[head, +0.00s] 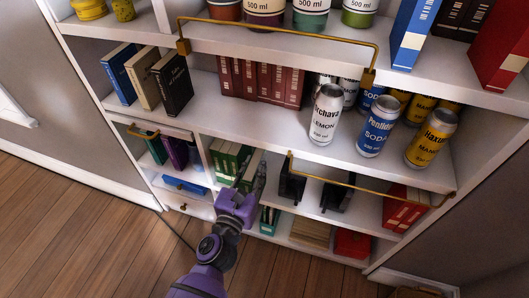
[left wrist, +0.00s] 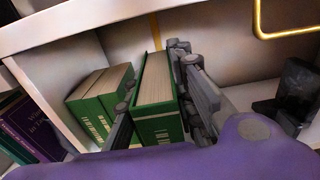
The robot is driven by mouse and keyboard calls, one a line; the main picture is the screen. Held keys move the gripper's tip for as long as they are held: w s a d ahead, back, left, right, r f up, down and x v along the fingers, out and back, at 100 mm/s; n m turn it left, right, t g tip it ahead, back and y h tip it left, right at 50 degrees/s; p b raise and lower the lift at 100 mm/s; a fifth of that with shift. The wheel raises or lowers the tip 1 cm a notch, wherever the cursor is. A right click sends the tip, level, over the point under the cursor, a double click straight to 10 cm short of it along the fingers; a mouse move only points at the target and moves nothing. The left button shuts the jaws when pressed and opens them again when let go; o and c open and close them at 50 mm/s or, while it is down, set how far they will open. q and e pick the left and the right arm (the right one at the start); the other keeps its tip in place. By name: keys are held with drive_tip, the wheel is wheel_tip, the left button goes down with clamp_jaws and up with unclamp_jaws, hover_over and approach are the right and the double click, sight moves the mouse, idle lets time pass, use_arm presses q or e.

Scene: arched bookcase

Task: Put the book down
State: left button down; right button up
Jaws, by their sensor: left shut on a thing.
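A green book (left wrist: 154,85) with pale pages stands upright between the two fingers of my left gripper (left wrist: 160,112) in the left wrist view. The gripper is shut on it. In the head view my purple left gripper (head: 252,176) reaches into a middle compartment of the bookcase, and its fingers partly cover the held book. Two other green books (left wrist: 99,97) stand just left of the held one; they also show in the head view (head: 226,158). Whether the held book's bottom touches the shelf is hidden. My right gripper is in neither view.
The compartment's left wall and the shelf edge above (left wrist: 110,22) are close to the gripper. Black objects (head: 292,180) stand to the right, behind a brass rail (head: 350,184). Cans (head: 327,115) stand on the shelf above. Purple books (left wrist: 35,128) are in the compartment left.

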use_arm(q)
drive_tip(key=w+d+f+b, duration=0.2)
drive_tip(key=w+b, duration=0.3)
drive_tip(key=w, duration=0.3)
drive_tip(key=shift+w+d+f, duration=0.4)
drive_tip(key=shift+f, duration=0.3)
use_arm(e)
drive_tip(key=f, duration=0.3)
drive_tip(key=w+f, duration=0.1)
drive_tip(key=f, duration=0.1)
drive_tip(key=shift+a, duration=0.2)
use_arm(q)
drive_tip(key=shift+f, duration=0.15)
drive_tip(key=c, duration=1.8)
unclamp_jaws()
drive_tip(key=shift+f, duration=0.1)
drive_tip(key=shift+c, duration=0.2)
drive_tip(key=o, duration=0.4)
drive_tip(key=shift+c, duration=0.2)
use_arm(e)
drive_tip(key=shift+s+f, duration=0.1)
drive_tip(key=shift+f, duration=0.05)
